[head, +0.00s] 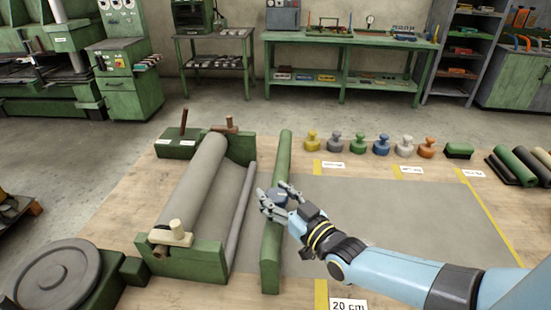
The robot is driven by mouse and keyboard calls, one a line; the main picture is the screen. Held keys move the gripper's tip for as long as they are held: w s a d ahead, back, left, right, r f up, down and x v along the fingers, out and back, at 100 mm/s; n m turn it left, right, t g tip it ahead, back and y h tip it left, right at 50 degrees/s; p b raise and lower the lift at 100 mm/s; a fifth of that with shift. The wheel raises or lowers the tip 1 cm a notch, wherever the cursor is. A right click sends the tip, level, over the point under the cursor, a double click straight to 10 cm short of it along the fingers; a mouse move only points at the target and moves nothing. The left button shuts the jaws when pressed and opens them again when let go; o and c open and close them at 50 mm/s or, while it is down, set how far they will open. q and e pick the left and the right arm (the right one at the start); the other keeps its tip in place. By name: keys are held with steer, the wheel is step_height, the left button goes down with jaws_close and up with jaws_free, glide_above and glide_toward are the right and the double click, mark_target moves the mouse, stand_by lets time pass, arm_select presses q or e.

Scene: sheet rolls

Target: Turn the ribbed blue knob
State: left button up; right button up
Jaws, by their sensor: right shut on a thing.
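My right arm comes in from the lower right. My left gripper is out of view.
A grey sheet roll (193,180) lies in a green cradle to the left of the bar. A grey sheet (400,210) covers the table on the right. Several coloured knobbed weights (358,144) stand along the back. A round dark disc (50,278) is at the lower left.

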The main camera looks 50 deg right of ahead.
steer(key=o, duration=1.2)
steer(key=shift+s, duration=0.1)
steer(key=s+a, duration=0.1)
steer(key=s, duration=1)
steer(key=shift+s+a, duration=0.25)
steer(key=shift+s, duration=0.15)
